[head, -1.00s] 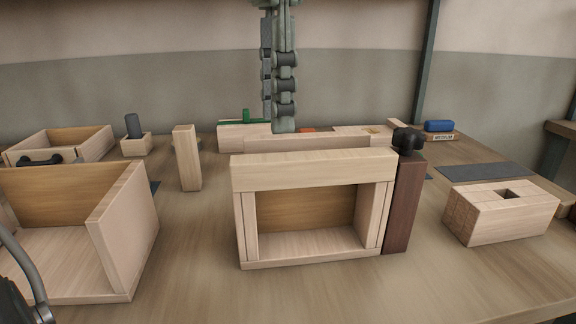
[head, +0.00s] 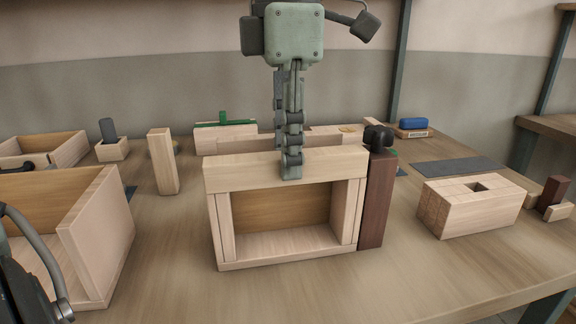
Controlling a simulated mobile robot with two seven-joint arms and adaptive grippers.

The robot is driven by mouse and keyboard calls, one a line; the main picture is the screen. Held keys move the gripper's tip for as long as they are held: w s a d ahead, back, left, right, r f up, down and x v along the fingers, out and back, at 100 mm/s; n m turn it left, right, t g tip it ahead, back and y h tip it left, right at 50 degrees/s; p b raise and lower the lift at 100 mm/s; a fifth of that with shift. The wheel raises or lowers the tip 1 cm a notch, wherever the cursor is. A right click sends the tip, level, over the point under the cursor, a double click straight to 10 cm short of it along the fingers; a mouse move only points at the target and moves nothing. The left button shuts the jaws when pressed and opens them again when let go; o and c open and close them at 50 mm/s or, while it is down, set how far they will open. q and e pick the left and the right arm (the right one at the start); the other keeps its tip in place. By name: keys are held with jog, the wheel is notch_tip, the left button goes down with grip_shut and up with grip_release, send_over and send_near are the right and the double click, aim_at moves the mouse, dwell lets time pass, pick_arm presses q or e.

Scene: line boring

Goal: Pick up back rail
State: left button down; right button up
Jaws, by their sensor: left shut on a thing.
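A pale wooden rail (head: 240,174) lies across the top front of an open wooden frame box (head: 290,254). I take it for the back rail. My left gripper (head: 290,173) comes down from above at the rail's middle. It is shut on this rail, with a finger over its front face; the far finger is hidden. The rail still rests on the uprights, with no gap visible. Another pale rail (head: 240,145) shows just behind.
A dark brown post (head: 376,205) with a black knob (head: 378,138) stands close at the box's right. A wooden box (head: 98,235) stands at left, an upright block (head: 162,162) behind it. A block with a square hole (head: 470,212) is at right. Front table is clear.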

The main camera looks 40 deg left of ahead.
jog(key=shift+d, duration=0.1)
pick_arm(q)
jog(key=shift+r, duration=0.5)
notch_tip(320, 180, up, 17)
jog(key=p, duration=0.1)
jog(key=shift+p, duration=0.4)
pick_arm(e)
jog(key=f, duration=0.1)
jog(key=s+f, duration=0.1)
jog(key=f, duration=0.3)
jog(key=shift+s+d, duration=0.15)
jog(key=shift+s, duration=0.2)
